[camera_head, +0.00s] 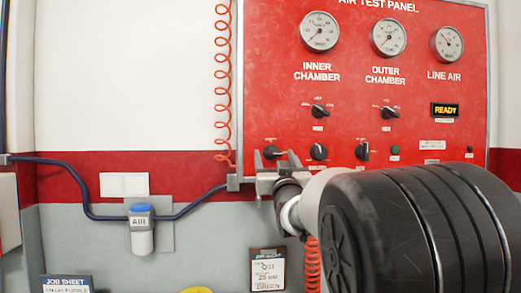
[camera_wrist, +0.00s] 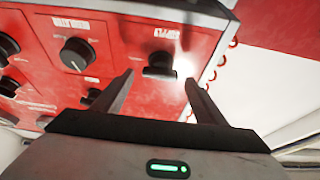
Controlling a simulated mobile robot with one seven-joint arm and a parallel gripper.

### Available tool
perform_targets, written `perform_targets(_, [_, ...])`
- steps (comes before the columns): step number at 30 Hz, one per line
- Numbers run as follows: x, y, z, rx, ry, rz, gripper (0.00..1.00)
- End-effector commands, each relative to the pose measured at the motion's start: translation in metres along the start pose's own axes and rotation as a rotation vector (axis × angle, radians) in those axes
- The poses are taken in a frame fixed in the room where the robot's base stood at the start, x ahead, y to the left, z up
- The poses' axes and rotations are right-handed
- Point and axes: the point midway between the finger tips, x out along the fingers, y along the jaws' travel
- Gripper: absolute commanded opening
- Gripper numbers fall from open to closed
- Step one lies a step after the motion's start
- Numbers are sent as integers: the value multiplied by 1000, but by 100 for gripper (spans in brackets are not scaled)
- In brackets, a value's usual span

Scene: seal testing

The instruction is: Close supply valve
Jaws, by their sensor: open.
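The red air test panel (camera_head: 275,80) carries several black knobs; their small labels are too small to read, so I cannot confirm which is the supply valve. My gripper (camera_head: 274,160) is open at the panel's lower left, at the leftmost black knob (camera_head: 271,150) of the lower row. In the wrist view, a black knob (camera_wrist: 160,65) sits between and just beyond the two open fingertips (camera_wrist: 160,78). The fingers appear apart from it. My arm hides the panel's lower edge in the head view.
Neighbouring black knobs (camera_head: 318,152) and (camera_wrist: 77,54) are close beside my gripper. Three gauges (camera_head: 319,31) sit above. A coiled red hose (camera_head: 222,85) hangs along the panel's left edge. A blue pipe (camera_head: 80,190) with an air unit (camera_head: 141,228) runs left.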

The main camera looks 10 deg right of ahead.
Motion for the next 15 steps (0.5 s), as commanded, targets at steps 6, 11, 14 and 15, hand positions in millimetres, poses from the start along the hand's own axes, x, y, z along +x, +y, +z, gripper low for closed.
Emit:
perform_targets(6, [18,0,-1,-1,1,0,66])
perform_targets(11, [20,0,0,0,0,0,66])
perform_targets(14, [20,0,0,0,0,0,66])
perform_targets(15, [20,0,0,0,0,0,66])
